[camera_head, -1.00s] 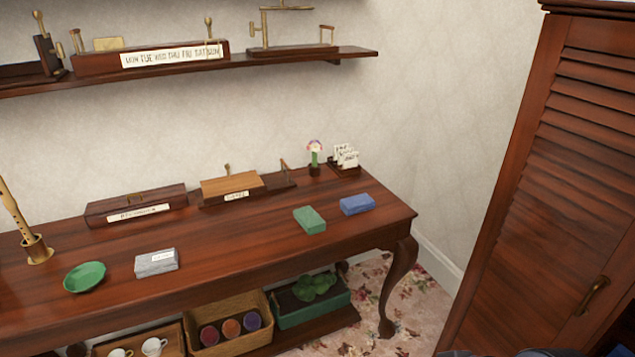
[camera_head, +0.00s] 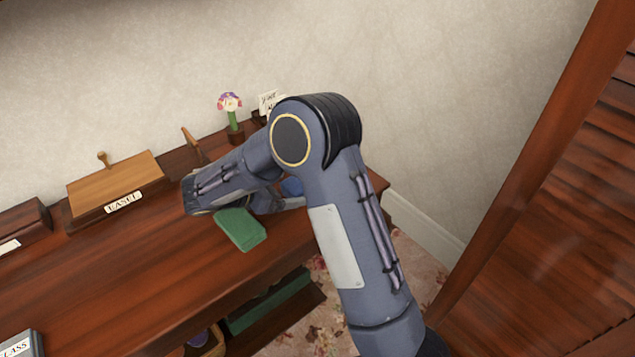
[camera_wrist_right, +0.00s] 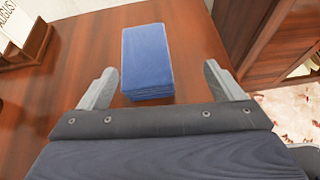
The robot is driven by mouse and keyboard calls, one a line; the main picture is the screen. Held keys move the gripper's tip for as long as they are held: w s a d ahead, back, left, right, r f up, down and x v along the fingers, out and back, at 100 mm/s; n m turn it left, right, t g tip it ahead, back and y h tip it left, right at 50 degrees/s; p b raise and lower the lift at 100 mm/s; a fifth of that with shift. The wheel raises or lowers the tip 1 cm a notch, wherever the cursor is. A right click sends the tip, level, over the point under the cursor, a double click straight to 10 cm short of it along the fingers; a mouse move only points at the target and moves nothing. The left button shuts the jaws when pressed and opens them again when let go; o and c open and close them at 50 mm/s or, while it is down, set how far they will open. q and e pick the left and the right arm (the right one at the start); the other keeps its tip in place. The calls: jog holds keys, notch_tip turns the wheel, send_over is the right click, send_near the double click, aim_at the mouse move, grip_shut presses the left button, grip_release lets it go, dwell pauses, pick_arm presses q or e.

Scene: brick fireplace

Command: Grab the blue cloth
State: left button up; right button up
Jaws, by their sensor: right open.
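The blue cloth (camera_wrist_right: 147,58) is a folded block on the wooden table. In the right wrist view it lies between and just beyond the two open fingers of my right gripper (camera_wrist_right: 160,88), with a gap on both sides. In the head view my right arm covers most of the cloth, and only a small blue part (camera_head: 292,187) shows. My right gripper (camera_head: 285,203) is mostly hidden behind its own arm there, low over the table's right end. My left gripper is not in view.
A green folded cloth (camera_head: 240,229) lies close beside my right wrist. A flower in a pot (camera_head: 233,115) and a card holder (camera_wrist_right: 22,40) stand at the back. A wooden easel box (camera_head: 115,185) is further left. The louvred cabinet (camera_head: 560,210) stands at the right.

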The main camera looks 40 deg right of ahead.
jog(key=shift+w+a+f+n+t+h, duration=0.1)
jog(key=shift+w+f+n+t+h, duration=0.25)
jog(key=shift+w+f, duration=0.3)
jog(key=x, duration=0.7)
jog(key=shift+w+d+r, duration=0.1)
jog(key=shift+w+d, duration=0.15)
jog(key=shift+d, duration=0.05)
jog(key=shift+c, duration=0.5)
jog(key=c, duration=1)
